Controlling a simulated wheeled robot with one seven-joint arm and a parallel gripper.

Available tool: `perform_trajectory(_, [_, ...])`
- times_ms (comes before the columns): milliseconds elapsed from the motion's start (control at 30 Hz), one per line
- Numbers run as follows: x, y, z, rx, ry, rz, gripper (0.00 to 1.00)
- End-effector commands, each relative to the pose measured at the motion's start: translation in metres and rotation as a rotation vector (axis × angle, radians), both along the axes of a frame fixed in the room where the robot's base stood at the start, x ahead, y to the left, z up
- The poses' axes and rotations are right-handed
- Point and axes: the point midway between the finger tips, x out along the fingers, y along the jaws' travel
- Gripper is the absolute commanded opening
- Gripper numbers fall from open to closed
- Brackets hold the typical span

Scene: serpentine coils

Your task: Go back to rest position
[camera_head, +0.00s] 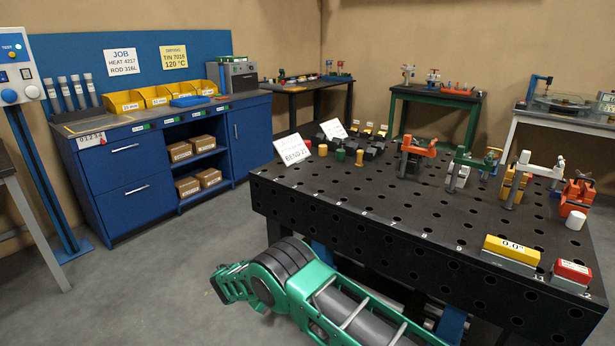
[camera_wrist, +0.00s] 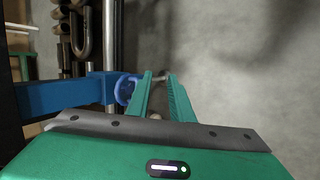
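My gripper (camera_wrist: 160,75) shows in the wrist view as two green fingers with a clear gap between their tips. It is open, and I see nothing held between the fingers. Grey floor (camera_wrist: 230,50) shows beyond the fingertips. A blue beam (camera_wrist: 65,95) with a rounded blue end lies just left of the fingers; I cannot tell whether they touch. In the head view my green arm (camera_head: 345,310) is low at the bottom, in front of the black table's near edge. I cannot make out the fingertips there.
The black perforated table (camera_head: 330,195) carries clamps, a yellow level block (camera_head: 511,250) and a red-and-white block (camera_head: 572,272). Bent metal pipes (camera_wrist: 80,35) lie left in the wrist view. A blue cabinet (camera_head: 125,180) stands at the back left. Floor (camera_head: 150,290) left of the arm is clear.

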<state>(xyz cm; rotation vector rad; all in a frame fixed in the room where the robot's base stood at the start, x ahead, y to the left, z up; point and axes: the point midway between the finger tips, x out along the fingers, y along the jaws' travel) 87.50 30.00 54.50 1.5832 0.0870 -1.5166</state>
Motion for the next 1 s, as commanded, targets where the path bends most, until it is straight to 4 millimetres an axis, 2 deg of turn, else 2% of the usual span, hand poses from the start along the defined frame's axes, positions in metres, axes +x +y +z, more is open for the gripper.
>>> perform_trajectory(133, [0.006, -0.006, 0.027, 0.017, -0.003, -0.026, 0.2])
perform_trajectory(367, [0.023, -0.043, 0.075, 0.045, -0.007, -0.1, 0.2])
perform_trajectory(467, [0.031, -0.071, 0.107, 0.063, -0.009, -0.151, 0.2])
perform_trajectory(667, [0.038, -0.146, 0.183, 0.112, -0.017, -0.28, 0.2])
perform_trajectory(867, [0.024, -0.224, 0.252, 0.163, -0.025, -0.411, 0.2])
perform_trajectory(1000, [0.003, -0.277, 0.296, 0.2, -0.03, -0.503, 0.2])
